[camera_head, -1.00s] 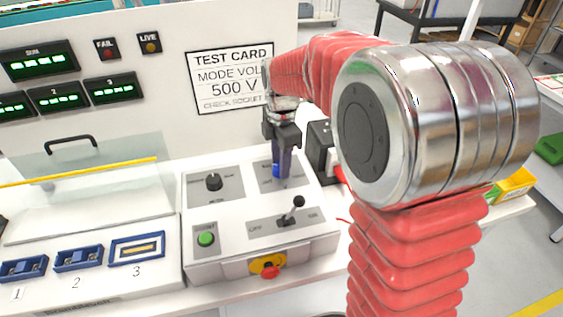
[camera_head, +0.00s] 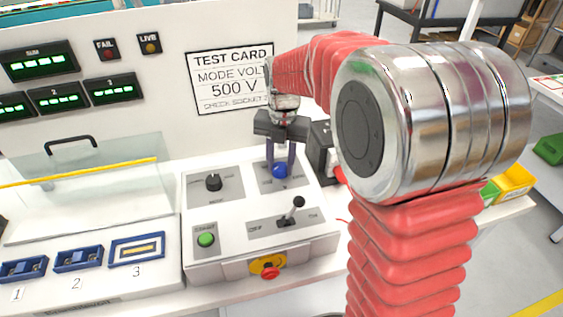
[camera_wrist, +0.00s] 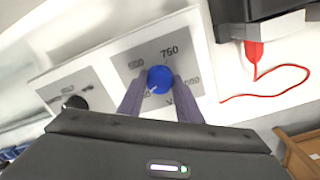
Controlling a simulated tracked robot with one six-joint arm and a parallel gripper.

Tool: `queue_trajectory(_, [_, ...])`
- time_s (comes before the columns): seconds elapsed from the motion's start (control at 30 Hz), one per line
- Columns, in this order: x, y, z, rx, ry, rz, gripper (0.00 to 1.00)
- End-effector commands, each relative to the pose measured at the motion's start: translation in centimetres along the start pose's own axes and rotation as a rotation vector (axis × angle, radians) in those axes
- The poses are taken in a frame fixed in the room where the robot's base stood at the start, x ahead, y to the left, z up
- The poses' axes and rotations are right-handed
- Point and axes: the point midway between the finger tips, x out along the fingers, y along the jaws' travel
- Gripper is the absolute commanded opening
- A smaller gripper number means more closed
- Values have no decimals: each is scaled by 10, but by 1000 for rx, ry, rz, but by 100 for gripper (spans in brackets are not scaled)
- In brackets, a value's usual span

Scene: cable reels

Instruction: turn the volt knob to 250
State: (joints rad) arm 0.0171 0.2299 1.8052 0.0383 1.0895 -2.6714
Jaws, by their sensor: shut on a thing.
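The blue volt knob (camera_head: 279,171) is on the back right plate of the white control box. In the wrist view the knob (camera_wrist: 160,77) sits between my two fingers, with 500 and 750 printed above it and a partly covered 1000 at its right. A pale mark on the knob points to the lower left, towards a label mostly hidden by the left finger. My gripper (camera_head: 280,164) points down and is shut on the knob, one finger on each side. The knob is still seated on its plate.
A black knob (camera_head: 213,182), a lever switch (camera_head: 292,211), a green button (camera_head: 206,239) and a red stop button (camera_head: 268,271) share the box. The test card (camera_head: 233,78) reads 500 V. A black block with a red lead (camera_wrist: 255,55) stands close by.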

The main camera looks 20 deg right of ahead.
Motion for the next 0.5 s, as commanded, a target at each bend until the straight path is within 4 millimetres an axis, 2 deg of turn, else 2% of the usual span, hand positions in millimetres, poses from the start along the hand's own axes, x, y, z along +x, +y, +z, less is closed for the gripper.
queue_trajectory(0.2, [-1,1,2,-104,-2,2,9])
queue_trajectory(0.5, [-1,1,2,-146,-1,3,9])
